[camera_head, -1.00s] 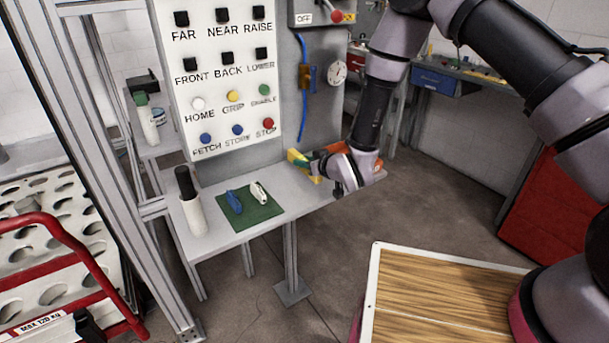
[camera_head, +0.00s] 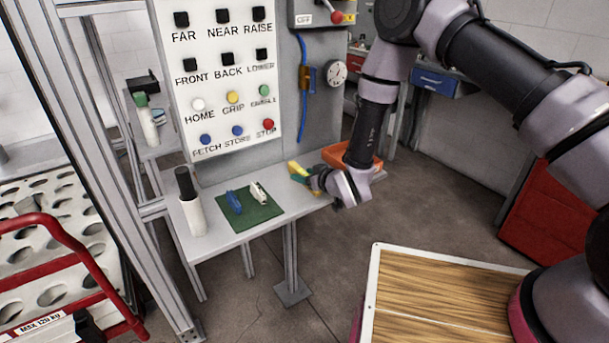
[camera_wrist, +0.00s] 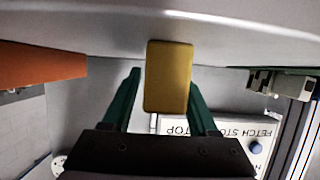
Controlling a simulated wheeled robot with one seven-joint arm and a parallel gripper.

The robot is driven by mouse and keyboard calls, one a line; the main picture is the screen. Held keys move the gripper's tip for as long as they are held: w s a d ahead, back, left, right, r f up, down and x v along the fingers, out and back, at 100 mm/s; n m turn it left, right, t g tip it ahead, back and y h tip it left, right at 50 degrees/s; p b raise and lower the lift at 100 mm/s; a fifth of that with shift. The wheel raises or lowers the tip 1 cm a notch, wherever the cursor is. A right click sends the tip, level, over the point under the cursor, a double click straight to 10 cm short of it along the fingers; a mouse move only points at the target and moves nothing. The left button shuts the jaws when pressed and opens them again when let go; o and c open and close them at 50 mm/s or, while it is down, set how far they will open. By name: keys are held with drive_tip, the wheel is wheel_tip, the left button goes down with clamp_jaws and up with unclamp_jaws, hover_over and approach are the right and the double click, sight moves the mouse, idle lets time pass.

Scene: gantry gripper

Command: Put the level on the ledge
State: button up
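The level (camera_head: 296,167) is a small yellow block at the right part of the grey ledge (camera_head: 282,190) in the head view. My gripper (camera_head: 306,176) reaches it from the right, low over the ledge. In the wrist view the level (camera_wrist: 168,78) sits between the two green fingers of my gripper (camera_wrist: 165,80), which are closed around it; a thin gap seems to show at the left finger. The ledge's pale surface (camera_wrist: 100,22) spans the top of the wrist view. Whether the level touches the ledge cannot be told.
A green mat (camera_head: 262,214) with a blue tool (camera_head: 234,203) and a white tool (camera_head: 258,193) lies left of my gripper. A white cylinder (camera_head: 194,216) stands at the ledge's left end. An orange bin (camera_head: 333,155) is close behind my gripper. A button panel (camera_head: 222,125) rises behind.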

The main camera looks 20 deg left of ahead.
drive_tip(key=shift+r, duration=0.1)
drive_tip(key=shift+s+d+r, duration=0.2)
drive_tip(key=shift+d, duration=0.05)
drive_tip(key=v, duration=1.1)
drive_tip(key=w+d+r+m+t+h, duration=0.1)
drive_tip(key=w+d+r+m+h, duration=0.1)
drive_tip(key=w+d+r, duration=0.4)
drive_tip(key=w+d+r+m+h, duration=0.1)
drive_tip(key=w+d+r+h, duration=0.2)
drive_tip(key=r, duration=0.4)
drive_tip(key=w+d+r+m+h, duration=0.2)
drive_tip(key=d+r+m, duration=0.2)
drive_tip(key=d+r, duration=0.9)
drive_tip(key=s+d+r+m+g+h, duration=0.1)
drive_tip(key=s+d+r+m, duration=0.3)
drive_tip(key=s+d+r, duration=0.7)
drive_tip(key=s+d+r+m, duration=0.1)
drive_tip(key=s+d+r, duration=0.1)
drive_tip(key=s, duration=0.4)
drive_tip(key=s+d+r+m+g, duration=0.1)
drive_tip(key=s+d+m, duration=0.1)
drive_tip(key=s, duration=0.4)
drive_tip(key=shift+s+d+r+g, duration=0.15)
drive_tip(key=shift+d+r+g, duration=0.2)
drive_tip(key=shift+d, duration=0.3)
